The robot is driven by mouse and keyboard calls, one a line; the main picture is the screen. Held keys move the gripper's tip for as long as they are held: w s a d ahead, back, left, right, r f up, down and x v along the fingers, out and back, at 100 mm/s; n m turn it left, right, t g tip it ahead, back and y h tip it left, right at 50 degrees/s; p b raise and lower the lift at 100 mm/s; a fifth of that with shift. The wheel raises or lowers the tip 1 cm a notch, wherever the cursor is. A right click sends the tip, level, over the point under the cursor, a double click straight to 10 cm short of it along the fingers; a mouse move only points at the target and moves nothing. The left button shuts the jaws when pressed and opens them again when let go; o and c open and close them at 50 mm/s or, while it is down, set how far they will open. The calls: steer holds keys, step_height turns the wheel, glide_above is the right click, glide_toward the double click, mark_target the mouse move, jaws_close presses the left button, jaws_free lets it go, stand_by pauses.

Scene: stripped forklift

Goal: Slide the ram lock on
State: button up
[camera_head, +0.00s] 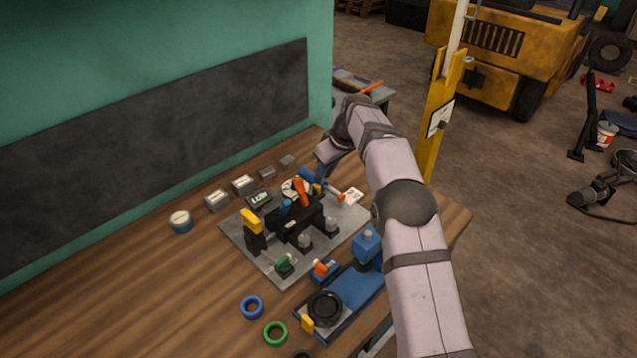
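A grey plate (240,232) on the wooden bench carries a black fixture (290,225) with an upright orange lever (301,192), a yellow-topped post (251,222) and a green-handled part (285,264). I cannot tell for sure which part is the ram lock. My gripper (318,187) points down at the far side of the plate, close behind the orange lever. Its fingers are small and partly covered by nearby parts, so I cannot see whether they are open or hold anything.
A blue base (352,313) with a black ring (325,308) and a blue block (367,243) stands at the front right. A blue ring (251,307) and a green ring (275,333) lie loose. Several small boxes (217,201) line the back. The bench's left side is clear.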

mark_target(318, 187)
steer(key=shift+p+x, duration=1)
steer(key=shift+x, duration=1.9)
jaws_close()
